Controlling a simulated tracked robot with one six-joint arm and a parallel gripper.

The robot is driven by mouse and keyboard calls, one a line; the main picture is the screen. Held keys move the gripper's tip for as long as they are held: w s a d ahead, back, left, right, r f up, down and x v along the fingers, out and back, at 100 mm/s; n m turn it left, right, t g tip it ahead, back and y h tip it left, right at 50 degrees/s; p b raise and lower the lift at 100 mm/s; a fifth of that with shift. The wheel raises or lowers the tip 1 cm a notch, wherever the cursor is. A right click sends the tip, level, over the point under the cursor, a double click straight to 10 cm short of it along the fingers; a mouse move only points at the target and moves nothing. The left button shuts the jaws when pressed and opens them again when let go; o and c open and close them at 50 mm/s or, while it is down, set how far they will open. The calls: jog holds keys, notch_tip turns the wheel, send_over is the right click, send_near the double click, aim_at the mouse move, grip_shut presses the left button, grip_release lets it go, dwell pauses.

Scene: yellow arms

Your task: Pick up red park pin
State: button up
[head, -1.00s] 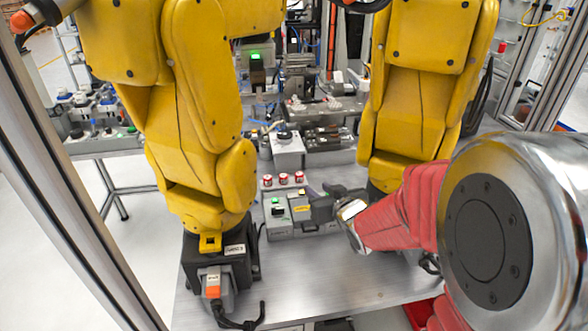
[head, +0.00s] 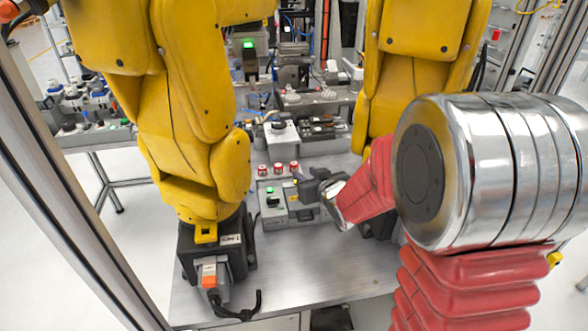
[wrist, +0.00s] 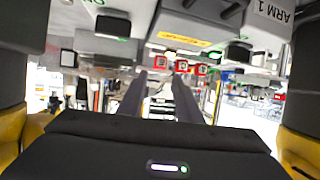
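Three small red pins with white markings stand in a row behind the grey control box: left (head: 262,170), middle (head: 278,168) and right (head: 294,166). I cannot tell which is the park pin. My gripper (head: 299,180) is at the box's right end, just in front of the right pin. In the wrist view, which looks upside down, my gripper (wrist: 161,78) has its two dark fingers apart with nothing held. One red pin (wrist: 160,62) shows between the fingertips, farther off; the others show by and beyond the right finger.
The grey control box (head: 276,217) with a green light and buttons lies close below my gripper. Large yellow arms stand left (head: 195,120) and right (head: 408,60). A white-grey box (head: 284,138) stands behind the pins. Bare metal table (head: 290,277) lies in front.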

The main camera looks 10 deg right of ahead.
aim_at(295, 167)
jog(key=shift+x, duration=1.75)
jog(key=shift+x, duration=2.6)
jog(key=shift+c, duration=0.3)
grip_shut()
